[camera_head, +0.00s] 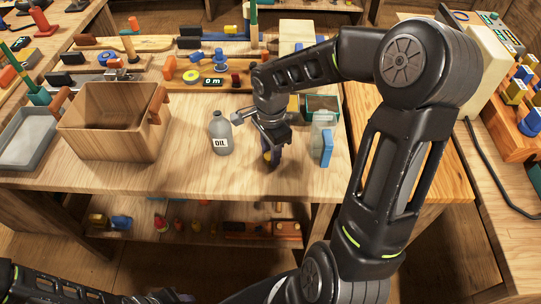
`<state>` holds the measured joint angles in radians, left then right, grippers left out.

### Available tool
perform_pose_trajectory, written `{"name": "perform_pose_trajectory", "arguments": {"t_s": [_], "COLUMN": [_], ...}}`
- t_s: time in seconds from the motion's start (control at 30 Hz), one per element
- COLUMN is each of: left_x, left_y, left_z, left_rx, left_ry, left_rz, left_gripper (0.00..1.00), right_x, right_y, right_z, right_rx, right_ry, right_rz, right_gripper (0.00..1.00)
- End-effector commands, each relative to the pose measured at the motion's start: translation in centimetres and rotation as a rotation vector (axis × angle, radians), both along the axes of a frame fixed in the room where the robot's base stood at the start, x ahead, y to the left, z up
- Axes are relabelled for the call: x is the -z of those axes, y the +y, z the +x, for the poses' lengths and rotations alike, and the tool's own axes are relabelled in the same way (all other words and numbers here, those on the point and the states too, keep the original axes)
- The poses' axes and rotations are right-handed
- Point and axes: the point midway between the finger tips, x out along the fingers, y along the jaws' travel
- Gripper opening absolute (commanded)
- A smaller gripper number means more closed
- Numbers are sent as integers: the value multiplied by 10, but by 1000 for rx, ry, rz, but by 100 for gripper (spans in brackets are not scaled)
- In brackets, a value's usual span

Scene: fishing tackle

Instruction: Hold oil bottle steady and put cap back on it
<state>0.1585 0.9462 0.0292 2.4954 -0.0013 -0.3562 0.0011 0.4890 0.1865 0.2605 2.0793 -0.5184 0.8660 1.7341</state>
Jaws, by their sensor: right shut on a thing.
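The grey oil bottle (221,134), with a white OIL label, stands upright on the wooden bench, left of my right gripper. Its narrow neck points up, and no gripper touches it. My right gripper (271,157) points down over the bench, to the right of the bottle and apart from it. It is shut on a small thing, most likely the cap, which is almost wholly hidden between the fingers. My left arm lies low along the bottom left edge; its gripper is too cut off there to tell its state.
A wooden box (112,135) and a grey tray (27,140) stand to the left. A clear container with a blue part (326,148) stands just right of my right gripper. Tackle racks line the back. The bench front (190,175) is clear.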

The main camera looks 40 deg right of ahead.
Motion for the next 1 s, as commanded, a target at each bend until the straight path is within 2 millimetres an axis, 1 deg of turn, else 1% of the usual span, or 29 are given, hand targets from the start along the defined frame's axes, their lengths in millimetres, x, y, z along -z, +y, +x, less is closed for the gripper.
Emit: {"name": "perform_pose_trajectory", "arguments": {"t_s": [0.17,0.27,0.37,0.6,0.73,0.83,1.0], "left_x": [0,1,2,4,5,5,5], "left_y": [0,0,0,0,0,0,0], "left_z": [0,0,0,0,0,0,0], "left_rx": [0,0,0,0,0,0,0], "left_ry": [0,0,0,0,0,0,0], "left_rz": [0,0,0,0,0,0,0], "left_gripper": [36,36,36,36,36,36,36], "right_x": [-3,-11,-26,-71,-90,-98,-100], "right_y": [0,-1,0,0,0,0,0], "right_z": [0,1,1,1,1,0,0], "right_rx": [0,0,0,0,0,0,1], "right_ry": [-2,-2,-4,-4,-2,-1,1], "right_rz": [-1,-3,-2,-2,-1,-1,0], "right_gripper": [0,0,0,0,0,0,0]}}
